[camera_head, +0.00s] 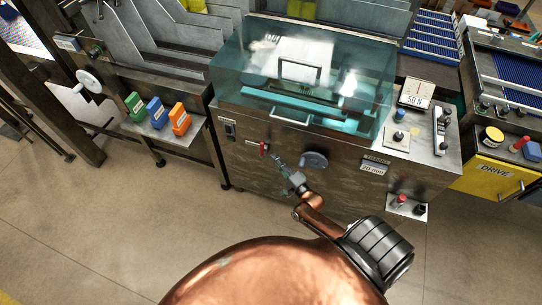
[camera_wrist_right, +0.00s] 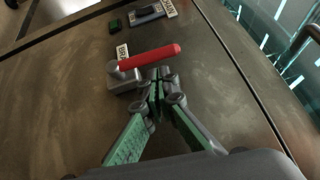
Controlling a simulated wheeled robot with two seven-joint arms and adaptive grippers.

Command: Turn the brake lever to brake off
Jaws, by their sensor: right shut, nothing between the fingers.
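The brake lever has a red handle (camera_wrist_right: 150,56) and a grey pivot block (camera_wrist_right: 122,77), mounted on the brown metal front panel. In the head view its small red handle (camera_head: 263,148) is on the front of the machine with the clear cover. My right gripper (camera_wrist_right: 158,78) is shut and empty. Its fingertips are close beside the red handle in the wrist view; whether they touch it, I cannot tell. In the head view the right gripper (camera_head: 276,160) is just right of and below the lever. A white label behind the handle is partly hidden. My left gripper is not in view.
A round grey knob (camera_head: 314,160) is on the panel right of the gripper. A handle bar (camera_head: 291,118) projects above it on the clear cover (camera_head: 230,75). A green block (camera_wrist_right: 115,26) and a dark plate (camera_wrist_right: 146,14) are near the lever. The floor in front is open.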

